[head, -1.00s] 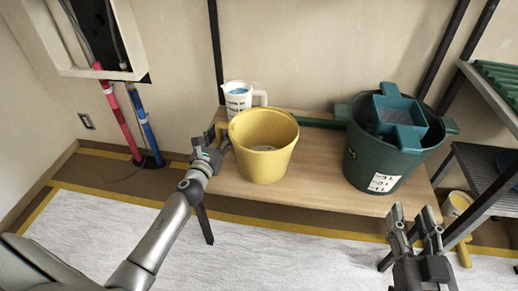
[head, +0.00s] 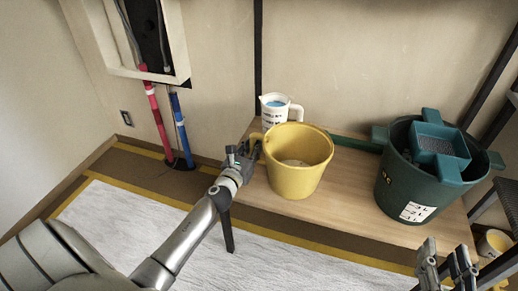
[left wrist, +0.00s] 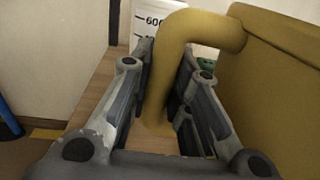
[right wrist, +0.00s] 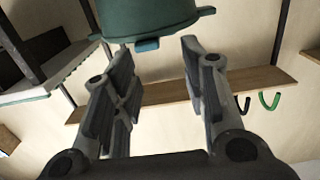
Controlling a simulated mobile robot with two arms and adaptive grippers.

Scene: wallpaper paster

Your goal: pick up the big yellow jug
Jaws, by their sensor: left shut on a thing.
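The big yellow jug (head: 297,168) stands upright on the wooden bench, with its handle on its left side. My left gripper (head: 247,156) is at that handle. In the left wrist view the jug's handle (left wrist: 172,55) passes between the fingers of the left gripper (left wrist: 165,65), which is shut on it, and the jug's body (left wrist: 275,90) fills the right side. My right gripper (head: 452,262) is at the lower right, away from the jug. In the right wrist view the right gripper (right wrist: 155,75) has its fingers wide apart with nothing between them.
A white measuring jug (head: 279,108) with blue inside stands just behind the yellow jug. A large dark green bucket (head: 405,185) with a teal tray (head: 441,143) on top stands on the right of the wooden bench (head: 340,213). Red and blue pipes (head: 156,125) run down the left wall.

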